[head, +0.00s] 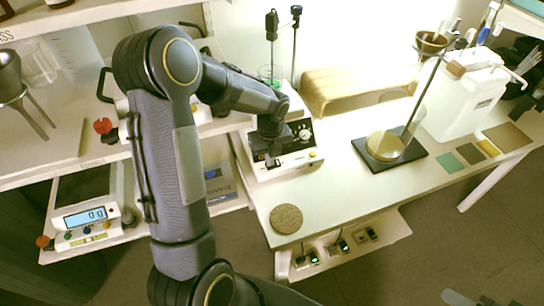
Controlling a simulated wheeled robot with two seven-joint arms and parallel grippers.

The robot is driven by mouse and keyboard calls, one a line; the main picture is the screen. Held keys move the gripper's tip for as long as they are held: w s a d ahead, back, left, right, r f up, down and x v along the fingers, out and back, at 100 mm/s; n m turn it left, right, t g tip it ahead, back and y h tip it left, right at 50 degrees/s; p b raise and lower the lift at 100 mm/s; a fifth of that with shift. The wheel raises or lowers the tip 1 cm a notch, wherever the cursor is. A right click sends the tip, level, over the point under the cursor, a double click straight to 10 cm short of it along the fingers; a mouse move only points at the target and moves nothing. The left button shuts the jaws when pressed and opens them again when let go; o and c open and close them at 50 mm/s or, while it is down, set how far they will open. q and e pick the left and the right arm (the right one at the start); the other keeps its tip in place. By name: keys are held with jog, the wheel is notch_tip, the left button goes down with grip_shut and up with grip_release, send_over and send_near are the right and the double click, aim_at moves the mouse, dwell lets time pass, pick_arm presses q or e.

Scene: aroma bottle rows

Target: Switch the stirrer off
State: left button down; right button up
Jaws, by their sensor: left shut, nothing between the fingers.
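The stirrer (302,158) is a white box with a dark front panel, standing at the back left of the white bench. A dial shows on its panel, and a small yellow spot and a red spot show on its front. A glass vessel with green marks (268,73) stands on it, partly behind my arm. My left gripper (272,161) is shut and empty, pointing down at the left part of the stirrer's front. It hides that part of the panel. I cannot tell whether it touches.
A round cork mat (286,218) lies near the bench's front left. A black-based stand with a round flask (388,146) and a white jerrycan (466,103) stand to the right. A scale (88,224) sits on the lower left shelf. The bench middle is clear.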

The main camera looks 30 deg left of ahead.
pick_arm(q)
jog(key=shift+s+d+f, duration=0.1)
jog(key=shift+d+f, duration=0.1)
jog(key=shift+f, duration=0.35)
pick_arm(e)
jog(key=shift+s+a+r, duration=0.1)
jog(key=shift+s+a, duration=0.1)
jog(key=shift+s, duration=0.05)
pick_arm(q)
jog(key=shift+r, duration=0.25)
notch_tip(320, 180, up, 8)
jog(key=p, duration=0.1)
jog(key=shift+w+r, duration=0.2)
pick_arm(e)
jog(key=shift+w+r, duration=0.25)
jog(key=shift+w, duration=0.05)
